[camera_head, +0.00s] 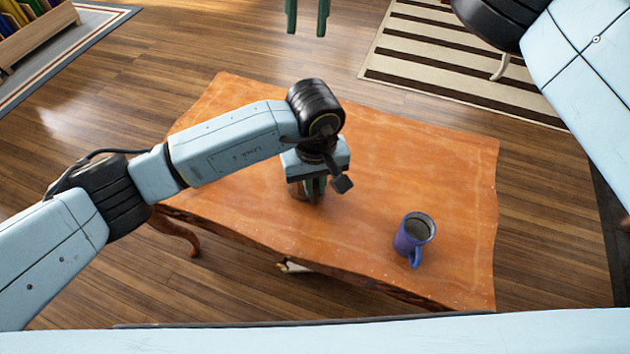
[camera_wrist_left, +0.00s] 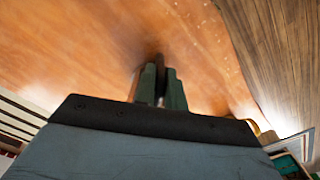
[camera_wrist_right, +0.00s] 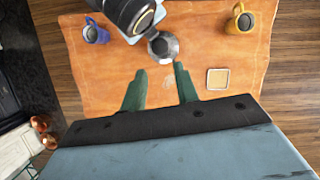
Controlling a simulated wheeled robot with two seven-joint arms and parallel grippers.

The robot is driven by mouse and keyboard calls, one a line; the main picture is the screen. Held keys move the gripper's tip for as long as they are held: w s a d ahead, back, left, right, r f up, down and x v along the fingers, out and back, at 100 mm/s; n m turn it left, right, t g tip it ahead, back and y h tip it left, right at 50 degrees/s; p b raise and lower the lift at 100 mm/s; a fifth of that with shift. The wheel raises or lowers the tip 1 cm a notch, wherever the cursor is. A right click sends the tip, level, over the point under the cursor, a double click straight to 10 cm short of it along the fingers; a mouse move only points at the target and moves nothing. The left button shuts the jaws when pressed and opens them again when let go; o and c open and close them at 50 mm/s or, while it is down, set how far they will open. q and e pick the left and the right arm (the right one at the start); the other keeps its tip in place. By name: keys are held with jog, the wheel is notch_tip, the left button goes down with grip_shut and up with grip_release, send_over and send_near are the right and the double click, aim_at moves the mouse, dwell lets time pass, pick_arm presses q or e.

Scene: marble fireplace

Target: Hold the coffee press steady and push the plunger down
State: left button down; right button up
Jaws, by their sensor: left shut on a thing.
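The coffee press (camera_wrist_right: 163,47) shows in the right wrist view as a round grey shape seen from above, near the middle of the wooden table (camera_head: 430,170). In the head view my left arm hides most of it. My left gripper (camera_head: 315,196) points down at the press. In the left wrist view its fingers are closed around a narrow dark part, which looks like the press handle (camera_wrist_left: 160,66). My right gripper (camera_head: 307,32) is at the top of the head view, apart from the press. Its fingers are spread and empty in the right wrist view (camera_wrist_right: 160,75).
A blue mug (camera_head: 413,235) stands near the table's front right. The right wrist view also shows a yellow mug (camera_wrist_right: 240,20) and a square coaster (camera_wrist_right: 217,79). The table's right part is otherwise clear. A striped rug (camera_head: 445,55) lies beyond.

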jog(key=shift+r, duration=0.15)
jog(key=c, duration=0.5)
jog(key=shift+s+a+r+n+t+h, duration=0.25)
jog(key=shift+s+r+n+t+h, duration=0.05)
jog(key=shift+n+t, duration=0.4)
grip_shut()
jog(key=shift+s+a+f+n+t, duration=0.1)
jog(key=shift+s+f+n+t, duration=0.4)
jog(key=shift+f, duration=0.65)
jog(key=shift+s+a+f+n+t, duration=0.1)
jog(key=shift+s+f+n+t, duration=0.35)
jog(key=shift+f, duration=0.65)
jog(key=shift+s+a+f+n+t, duration=0.1)
jog(key=shift+s+f+n+t, duration=0.25)
jog(key=shift+s+f, duration=0.6)
